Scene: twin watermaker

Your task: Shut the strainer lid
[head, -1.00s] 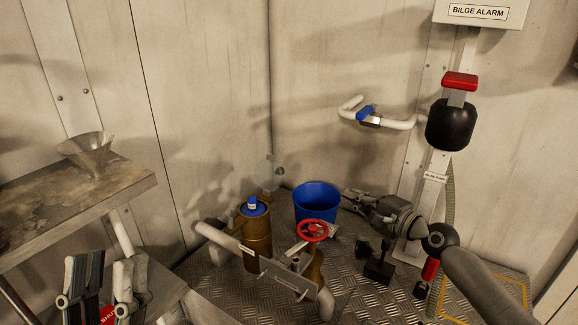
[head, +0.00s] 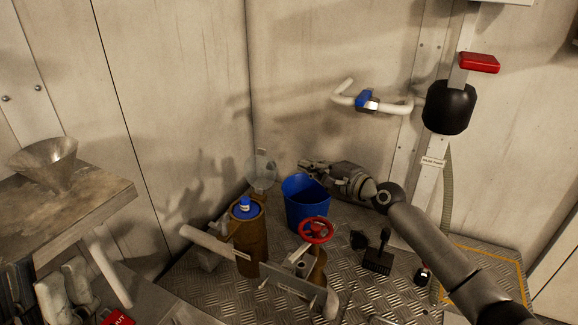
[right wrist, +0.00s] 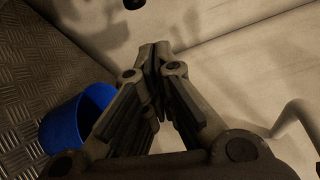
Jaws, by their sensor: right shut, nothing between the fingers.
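The strainer looks like the brown cylinder (head: 249,240) left of the blue bucket, with a small blue-and-white bottle-like item on top. A clear round disc (head: 262,168), which looks like its lid, stands raised behind it, close to the wall. My right gripper (head: 303,165) is shut and empty above the bucket's back rim, to the right of the disc and apart from it. In the right wrist view its fingertips (right wrist: 155,52) meet, with nothing between them.
The blue bucket (head: 305,203) stands right of the strainer. A red handwheel (head: 316,230) and pipework stand in front. A pipe with a blue handle (head: 364,99) is on the wall. A metal funnel (head: 45,165) sits on the left bench (head: 95,200).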

